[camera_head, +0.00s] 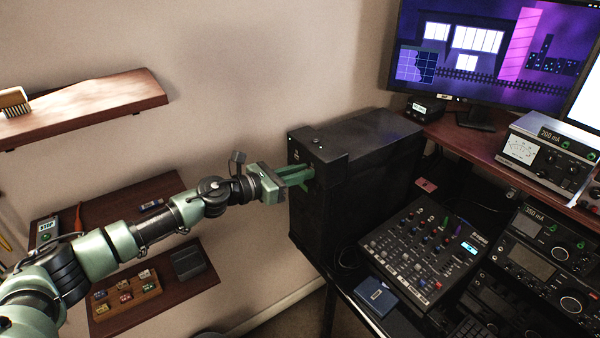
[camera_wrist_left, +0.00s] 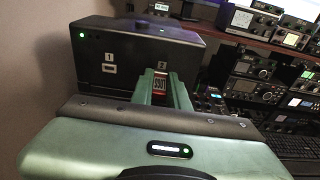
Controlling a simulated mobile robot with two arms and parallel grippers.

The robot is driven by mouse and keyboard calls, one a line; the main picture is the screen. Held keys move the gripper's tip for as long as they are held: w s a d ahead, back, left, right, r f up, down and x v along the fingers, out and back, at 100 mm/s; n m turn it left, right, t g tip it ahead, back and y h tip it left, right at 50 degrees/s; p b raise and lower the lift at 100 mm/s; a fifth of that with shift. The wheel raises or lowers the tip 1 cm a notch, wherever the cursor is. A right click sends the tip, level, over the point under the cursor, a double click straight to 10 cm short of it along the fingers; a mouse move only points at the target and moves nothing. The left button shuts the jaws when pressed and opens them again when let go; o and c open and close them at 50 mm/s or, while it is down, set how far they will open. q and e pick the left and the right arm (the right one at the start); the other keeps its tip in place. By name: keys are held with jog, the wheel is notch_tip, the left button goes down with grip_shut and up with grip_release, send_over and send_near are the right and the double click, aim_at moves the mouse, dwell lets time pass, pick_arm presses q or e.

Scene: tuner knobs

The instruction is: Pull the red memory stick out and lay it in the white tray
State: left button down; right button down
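The red memory stick (camera_wrist_left: 160,82) shows in the left wrist view at the slot marked 2 on the front of a black box (camera_wrist_left: 128,50). The black box (camera_head: 372,142) also stands right of centre in the head view, where the stick is hidden by my gripper. My left gripper (camera_head: 305,174) reaches the box's front face. In the left wrist view its green fingers (camera_wrist_left: 162,88) stand on either side of the stick. I cannot tell whether they touch it. I make out no white tray. My right gripper is not in view.
A mixer (camera_head: 425,250) and a blue box (camera_head: 375,297) lie on the desk to the right, near stacked radio gear. Left are an upper shelf (camera_head: 90,103) with a brush and a lower shelf with a wooden holder (camera_head: 127,297) and a dark tray (camera_head: 189,263).

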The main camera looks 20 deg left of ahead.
pick_arm(q)
jog(key=shift+s+a+f, duration=0.1)
jog(key=shift+s+a, duration=0.05)
jog(key=shift+s, duration=0.05)
jog(key=shift+f+b+v, duration=0.15)
jog(key=shift+b+v, duration=0.25)
jog(key=shift+v, duration=0.55)
jog(key=shift+f+b+v, duration=0.15)
jog(key=shift+b+v, duration=0.2)
jog(key=shift+v, duration=0.65)
jog(key=shift+s+r, duration=0.1)
